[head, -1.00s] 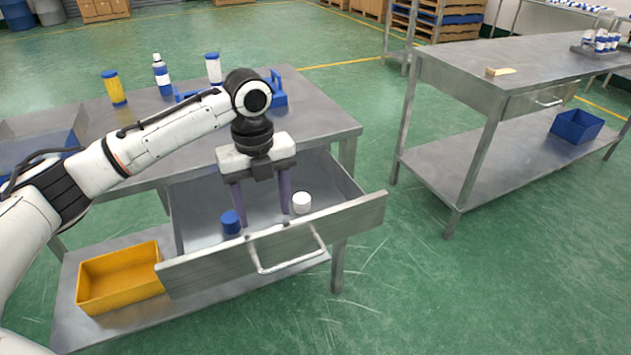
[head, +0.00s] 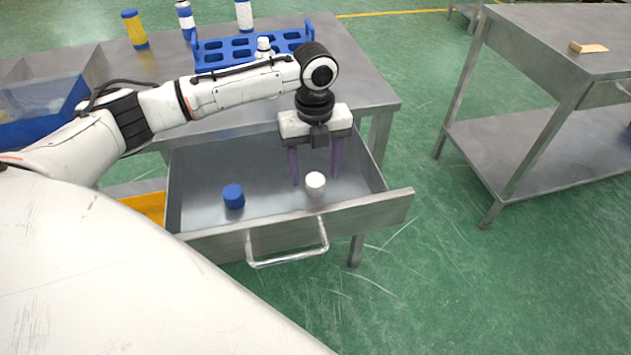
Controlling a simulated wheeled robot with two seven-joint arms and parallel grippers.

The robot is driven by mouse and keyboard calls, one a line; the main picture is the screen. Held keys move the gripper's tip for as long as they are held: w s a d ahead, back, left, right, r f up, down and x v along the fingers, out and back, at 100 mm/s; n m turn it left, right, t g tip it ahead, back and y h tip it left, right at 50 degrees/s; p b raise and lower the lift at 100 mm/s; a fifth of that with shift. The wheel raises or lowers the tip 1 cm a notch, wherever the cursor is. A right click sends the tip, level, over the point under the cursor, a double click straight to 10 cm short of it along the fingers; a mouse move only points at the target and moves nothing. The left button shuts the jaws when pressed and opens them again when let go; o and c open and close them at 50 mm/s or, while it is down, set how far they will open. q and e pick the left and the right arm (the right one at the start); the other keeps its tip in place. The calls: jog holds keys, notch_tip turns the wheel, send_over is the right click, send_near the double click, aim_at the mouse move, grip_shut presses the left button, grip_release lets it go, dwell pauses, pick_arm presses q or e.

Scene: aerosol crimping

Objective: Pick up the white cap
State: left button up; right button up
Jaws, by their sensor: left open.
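The white cap (head: 315,184) lies in the open metal drawer (head: 277,190), right of its middle and near the front wall. My left gripper (head: 317,180) is over the drawer, fingers pointing down. Its two purple fingers are apart, one on each side of the cap in the picture. I cannot tell whether they touch it or how low they are beside it. A blue cap (head: 233,196) lies farther left in the same drawer. My right gripper is not in view.
The drawer's front panel with its handle (head: 288,262) stands toward me. On the table above are a blue rack (head: 222,50), a yellow can (head: 134,30) and other cans. A second metal table (head: 540,45) stands at the right, with clear green floor between.

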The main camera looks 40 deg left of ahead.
aim_at(315, 179)
pick_arm(q)
notch_tip(315, 179, down, 3)
jog(key=shift+f, duration=0.2)
jog(key=c, duration=1.1)
jog(key=shift+r, duration=0.1)
